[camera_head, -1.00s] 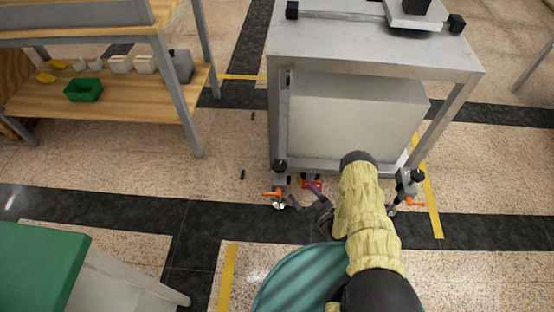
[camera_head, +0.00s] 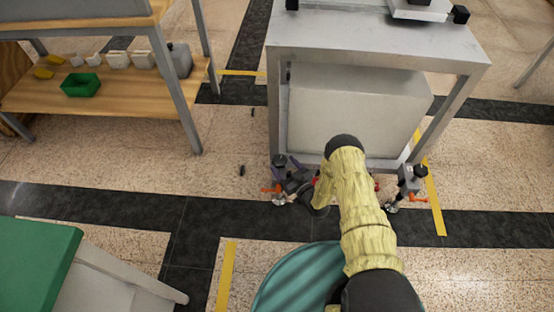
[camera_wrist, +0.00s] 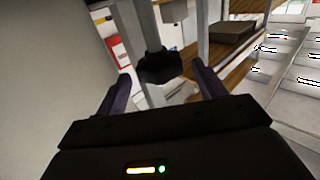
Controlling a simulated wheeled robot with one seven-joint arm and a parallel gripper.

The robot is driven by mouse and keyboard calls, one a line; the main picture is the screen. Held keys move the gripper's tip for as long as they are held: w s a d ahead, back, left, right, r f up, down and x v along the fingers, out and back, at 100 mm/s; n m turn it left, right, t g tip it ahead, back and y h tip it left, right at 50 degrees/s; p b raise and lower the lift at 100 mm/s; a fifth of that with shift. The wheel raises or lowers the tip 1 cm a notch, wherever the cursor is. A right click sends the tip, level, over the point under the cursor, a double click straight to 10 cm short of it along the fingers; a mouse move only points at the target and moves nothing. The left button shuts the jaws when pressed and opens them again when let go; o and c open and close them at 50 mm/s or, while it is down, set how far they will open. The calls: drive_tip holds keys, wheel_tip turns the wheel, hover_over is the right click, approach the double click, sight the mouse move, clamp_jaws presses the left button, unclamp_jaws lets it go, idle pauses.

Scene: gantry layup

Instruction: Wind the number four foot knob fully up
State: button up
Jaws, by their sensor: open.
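A black foot knob (camera_wrist: 160,66) sits on a grey upright post in the wrist view, between and a little beyond the two purple fingers of my gripper (camera_wrist: 160,88). The fingers are apart, with nothing seen held. In the head view my gripper (camera_head: 288,176) is low at the front left foot of the grey metal stand (camera_head: 375,42). That foot's orange lever (camera_head: 267,190) shows beside it; its knob (camera_head: 279,160) is partly hidden by my gripper. The front right foot has a black knob (camera_head: 421,171) and an orange lever. I cannot read any foot number.
A large grey box (camera_head: 350,115) fills the space under the stand's top, close behind the feet. A wooden shelf (camera_head: 100,103) with a green bin (camera_head: 81,85) stands at left. A green-topped table (camera_head: 35,265) is at front left. Speckled floor between is mostly clear.

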sight(277, 156)
drive_tip(key=b+x, duration=0.1)
drive_tip(key=x, duration=0.4)
drive_tip(key=shift+w+a, duration=0.15)
drive_tip(key=shift+a, duration=0.05)
drive_tip(key=c, duration=1)
